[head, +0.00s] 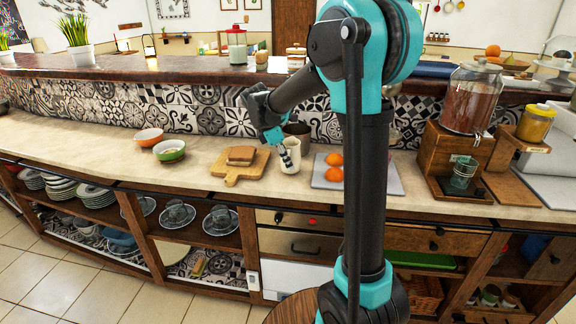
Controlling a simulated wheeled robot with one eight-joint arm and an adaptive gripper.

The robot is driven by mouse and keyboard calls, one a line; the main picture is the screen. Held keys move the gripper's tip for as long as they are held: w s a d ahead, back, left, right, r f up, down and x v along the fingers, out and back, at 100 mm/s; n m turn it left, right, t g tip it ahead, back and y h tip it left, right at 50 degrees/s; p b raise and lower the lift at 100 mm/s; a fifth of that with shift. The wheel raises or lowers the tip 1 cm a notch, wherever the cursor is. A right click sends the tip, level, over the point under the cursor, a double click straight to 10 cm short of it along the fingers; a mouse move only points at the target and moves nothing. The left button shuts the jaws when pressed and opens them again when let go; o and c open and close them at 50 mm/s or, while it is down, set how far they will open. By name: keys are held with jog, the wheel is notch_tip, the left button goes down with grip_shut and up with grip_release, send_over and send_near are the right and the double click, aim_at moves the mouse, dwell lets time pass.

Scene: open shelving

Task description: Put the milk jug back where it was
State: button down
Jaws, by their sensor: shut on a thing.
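The milk jug (291,158) is a cream-white jug on the beige counter, just right of a wooden cutting board. My gripper (284,157) is at the jug and shut on it, reaching down from the upper left. The fingers overlap the jug's front and left side. The jug looks upright; whether its base touches the counter is hard to tell. My arm's thick column hides part of the counter to the right.
The wooden board (233,177) with a brown block on it lies left of the jug. A grey tray (386,186) with oranges lies to the right. An orange bowl (149,136) and a green bowl (169,150) stand further left. The raised bar ledge runs behind.

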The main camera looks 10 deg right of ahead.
jog(key=shift+f, duration=0.5)
jog(key=shift+f, duration=0.1)
jog(key=c, duration=1.6)
grip_release()
jog(key=v, duration=1.2)
jog(key=s+d+f+m+t+y, duration=0.1)
jog(key=s+d+f+m, duration=0.2)
jog(key=s+f+m, duration=0.3)
jog(key=s+d+f+m+t+y, duration=0.1)
jog(key=s+d+f+m+y, duration=0.1)
jog(key=s+d+f+m, duration=0.2)
jog(key=s+d+f+m+t+y, duration=0.1)
jog(key=s+d+f+m+t, duration=0.1)
jog(key=s+f+m, duration=0.6)
jog(key=shift+s+d+f+y, duration=0.1)
jog(key=shift+s+d+f, duration=0.15)
jog(key=shift+s+f, duration=0.55)
jog(key=shift+s+d+f+y, duration=0.1)
jog(key=shift+s+d+f, duration=0.3)
jog(key=shift+s, duration=0.7)
jog(key=shift+s+d+f+y, duration=0.1)
jog(key=shift+s+d+f, duration=0.05)
jog(key=shift+s+f, duration=0.7)
jog(key=shift+s+r, duration=0.1)
jog(key=shift+r, duration=0.05)
